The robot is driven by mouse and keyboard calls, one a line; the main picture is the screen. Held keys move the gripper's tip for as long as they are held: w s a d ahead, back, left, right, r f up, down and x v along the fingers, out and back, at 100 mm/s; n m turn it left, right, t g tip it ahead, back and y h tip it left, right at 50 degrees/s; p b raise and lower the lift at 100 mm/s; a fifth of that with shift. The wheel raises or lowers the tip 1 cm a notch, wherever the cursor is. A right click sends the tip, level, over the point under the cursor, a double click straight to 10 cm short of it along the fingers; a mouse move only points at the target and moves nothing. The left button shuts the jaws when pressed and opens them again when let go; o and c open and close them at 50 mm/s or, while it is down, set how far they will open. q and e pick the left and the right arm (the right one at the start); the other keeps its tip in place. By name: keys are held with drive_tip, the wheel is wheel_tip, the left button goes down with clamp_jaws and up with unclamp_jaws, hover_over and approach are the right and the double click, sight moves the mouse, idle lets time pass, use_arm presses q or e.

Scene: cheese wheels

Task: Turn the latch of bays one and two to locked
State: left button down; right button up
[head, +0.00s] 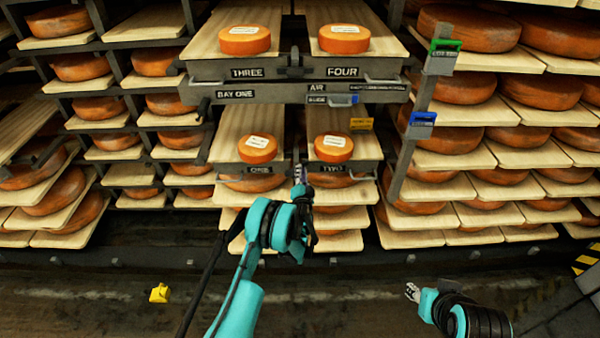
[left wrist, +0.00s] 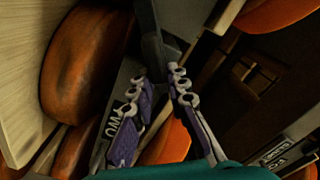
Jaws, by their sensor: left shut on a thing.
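The lower bays, with a label ONE (head: 260,170) and a label TWO (head: 328,167), each hold a board with an orange cheese wheel. My left gripper (head: 299,178) is at the gap between these two labels and hides most of the latch there. In the left wrist view, my left gripper (left wrist: 164,85) is shut on a dark grey latch (left wrist: 152,48), beside the label TWO (left wrist: 112,120). The latch's exact angle is hard to tell. My right gripper (head: 412,292) is low on the right, away from the shelves; its jaws are too small to read.
Above are bays THREE (head: 248,72) and FOUR (head: 342,72), with a latch (head: 295,68) between them. A post with a green holder (head: 446,46) and a blue holder (head: 421,125) stands to the right. A yellow object (head: 159,293) lies on the floor. Cheese shelves line both sides.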

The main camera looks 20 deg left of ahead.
use_arm(q)
drive_tip(key=m, duration=0.3)
drive_tip(key=shift+d+f+m, duration=0.2)
drive_tip(key=shift+f+m, duration=0.1)
drive_tip(key=shift+f, duration=0.05)
drive_tip(key=shift+w+f+m, duration=0.1)
drive_tip(key=shift+f+m, duration=0.1)
drive_tip(key=shift+m, duration=0.75)
drive_tip(key=shift+f+m, duration=0.15)
drive_tip(key=shift+m, duration=0.8)
drive_tip(key=c, duration=1.5)
unclamp_jaws()
drive_tip(key=shift+f, duration=0.1)
wheel_tip(320, 180, up, 10)
drive_tip(key=shift+r, duration=0.1)
drive_tip(key=shift+d, duration=0.1)
